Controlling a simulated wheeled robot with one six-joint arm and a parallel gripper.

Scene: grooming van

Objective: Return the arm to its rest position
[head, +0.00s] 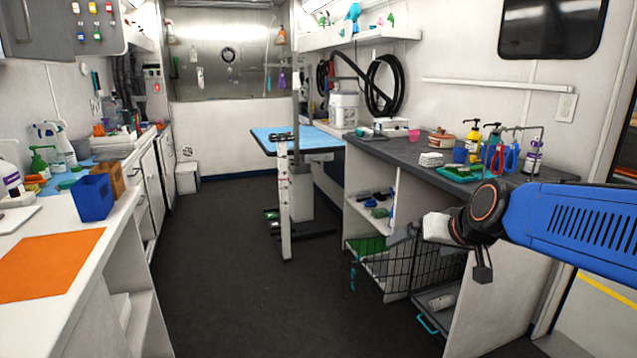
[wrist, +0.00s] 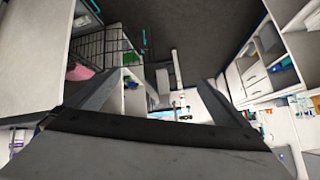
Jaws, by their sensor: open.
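My arm reaches in from the right edge in the head view, in front of the right-hand counter (head: 505,178). My gripper (head: 404,236) is at its far end, partly hidden behind the pale wrist joint, near the counter's front and above a black wire basket (head: 440,268). In the wrist view the two fingers of my gripper (wrist: 171,80) stand wide apart. Nothing is between them. The view there is turned, with the dark floor (wrist: 190,30) and the wire basket (wrist: 100,45) beyond the fingers.
The counter holds pump bottles (head: 473,141), a green tray (head: 467,173) and white towels (head: 431,159). A blue-topped grooming table (head: 270,140) stands at the back. The left counter carries an orange mat (head: 45,264) and a blue bin (head: 92,198). The middle floor (head: 240,290) is clear.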

